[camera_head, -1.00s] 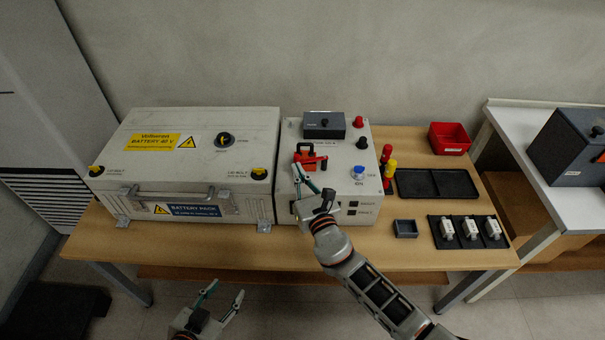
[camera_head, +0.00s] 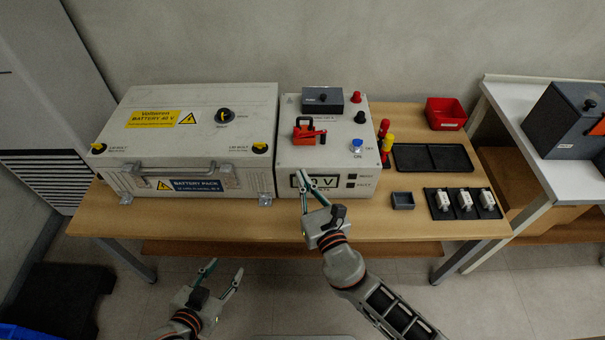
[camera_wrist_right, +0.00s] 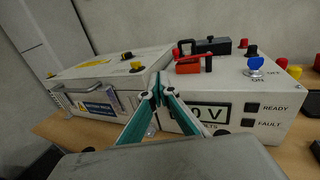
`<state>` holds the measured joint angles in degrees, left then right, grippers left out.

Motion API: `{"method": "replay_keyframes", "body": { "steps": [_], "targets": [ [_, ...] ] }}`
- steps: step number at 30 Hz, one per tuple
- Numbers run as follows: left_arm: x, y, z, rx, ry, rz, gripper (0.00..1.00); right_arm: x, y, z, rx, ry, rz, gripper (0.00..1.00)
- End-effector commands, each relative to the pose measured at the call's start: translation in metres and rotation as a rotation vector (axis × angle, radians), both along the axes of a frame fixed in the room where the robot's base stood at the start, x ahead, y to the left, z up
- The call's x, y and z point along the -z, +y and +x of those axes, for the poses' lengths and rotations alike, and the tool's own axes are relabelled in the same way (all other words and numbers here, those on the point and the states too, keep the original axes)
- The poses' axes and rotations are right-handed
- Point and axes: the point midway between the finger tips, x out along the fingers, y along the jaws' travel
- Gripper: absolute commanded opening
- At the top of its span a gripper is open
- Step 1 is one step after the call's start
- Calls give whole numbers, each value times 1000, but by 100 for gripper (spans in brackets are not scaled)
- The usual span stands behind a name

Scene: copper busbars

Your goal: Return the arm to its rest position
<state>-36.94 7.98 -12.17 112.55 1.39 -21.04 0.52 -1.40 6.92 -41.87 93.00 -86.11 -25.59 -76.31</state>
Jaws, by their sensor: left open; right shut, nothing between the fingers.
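My right gripper (camera_head: 304,180) is shut and empty. It is in front of the white control box (camera_head: 345,130), over the front edge of the table, and its fingertips partly cover the display in the head view. In the right wrist view its teal fingers (camera_wrist_right: 157,90) meet at the tips, with the display (camera_wrist_right: 210,112) behind showing "0 V". My left gripper (camera_head: 226,275) is open and empty, low in front of the table, apart from everything. The red-handled switch (camera_head: 308,131) sits on top of the control box, next to a blue knob (camera_head: 357,146).
The white battery pack (camera_head: 195,125) stands to the left of the box. The front table strip (camera_head: 200,222) is clear.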

Motion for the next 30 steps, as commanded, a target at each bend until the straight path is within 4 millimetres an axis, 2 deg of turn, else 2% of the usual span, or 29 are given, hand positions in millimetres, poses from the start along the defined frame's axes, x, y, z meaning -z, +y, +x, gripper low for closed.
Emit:
{"method": "replay_keyframes", "body": {
  "steps": [13, 17, 20, 23, 27, 30],
  "targets": [
    [2, 0, -2, 0, 5, 1, 43, 1, 0, 0, 0, 3, 3, 0],
    [3, 0, -3, 1, 8, 1, 43, 12, -10, -5, 21, 75, 104, 0],
    [4, 0, -3, 1, 9, 2, 43, 33, -31, -15, 74, 221, 328, 0],
    [4, 0, -3, 1, 9, 2, 43, 63, -60, -34, 165, 414, 664, 0],
    [4, 0, -4, 1, 9, 2, 43, 102, -101, -69, 333, 652, 1182, 0],
    [4, 0, -4, 1, 9, 2, 43, 123, -127, -97, 464, 779, 1557, 0]
  ]
}}
